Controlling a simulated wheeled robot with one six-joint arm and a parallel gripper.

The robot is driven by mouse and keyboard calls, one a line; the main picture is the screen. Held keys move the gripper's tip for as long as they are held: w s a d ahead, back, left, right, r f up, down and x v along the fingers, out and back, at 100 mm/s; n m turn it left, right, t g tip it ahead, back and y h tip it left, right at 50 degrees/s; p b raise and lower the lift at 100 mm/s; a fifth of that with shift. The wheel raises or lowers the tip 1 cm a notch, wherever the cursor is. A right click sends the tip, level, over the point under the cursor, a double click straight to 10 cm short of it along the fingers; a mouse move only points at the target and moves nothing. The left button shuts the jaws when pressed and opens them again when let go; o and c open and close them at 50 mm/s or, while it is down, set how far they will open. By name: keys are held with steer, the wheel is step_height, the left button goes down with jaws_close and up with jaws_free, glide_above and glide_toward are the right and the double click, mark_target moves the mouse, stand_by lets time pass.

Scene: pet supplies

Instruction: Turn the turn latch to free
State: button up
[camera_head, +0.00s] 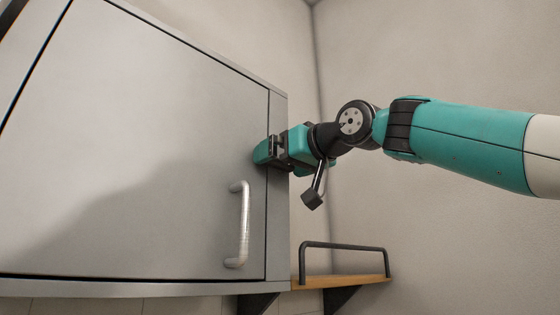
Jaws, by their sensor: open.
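A grey cabinet (130,150) with a flat door fills the left and middle of the head view. A pale, upright bar handle (241,225) is on the door near its right edge. My gripper (262,153) is open at the right edge of the door, above the handle. Its teal and black parts overlap the door edge and the cabinet's side frame. I cannot make out the turn latch; the gripper may cover it. Whether the fingers touch anything cannot be told. The door looks closed.
A small wooden shelf (345,282) with a dark rail (345,245) and dark brackets is on the wall below my arm, right of the cabinet. Plain walls (450,60) are behind. The space in front of the right wall looks clear apart from my arm.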

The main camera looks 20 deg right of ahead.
steer(key=shift+a, duration=0.2)
steer(key=c, duration=0.7)
steer(key=shift+c, duration=0.2)
steer(key=shift+n, duration=0.3)
steer(key=n+b, duration=0.2)
steer(key=n, duration=0.1)
steer(key=shift+f+n, duration=0.3)
steer(key=shift+f, duration=0.1)
steer(key=n+b, duration=0.1)
steer(key=n, duration=0.3)
steer(key=shift+d+f+b, duration=0.1)
steer(key=shift+f+b, duration=0.25)
steer(key=n, duration=0.2)
steer(key=n+b, duration=0.1)
steer(key=n, duration=0.2)
steer(key=shift+w+d+f+n+b, duration=0.15)
steer(key=shift+d+f+n+b, duration=0.15)
steer(key=shift+n, duration=0.1)
steer(key=shift+w+d+f+n+b, duration=0.1)
steer(key=shift+n+b, duration=0.1)
steer(key=shift+n, duration=0.8)
steer(key=shift+d+n+b, duration=0.1)
steer(key=shift+n+b, duration=0.1)
steer(key=shift+n, duration=0.8)
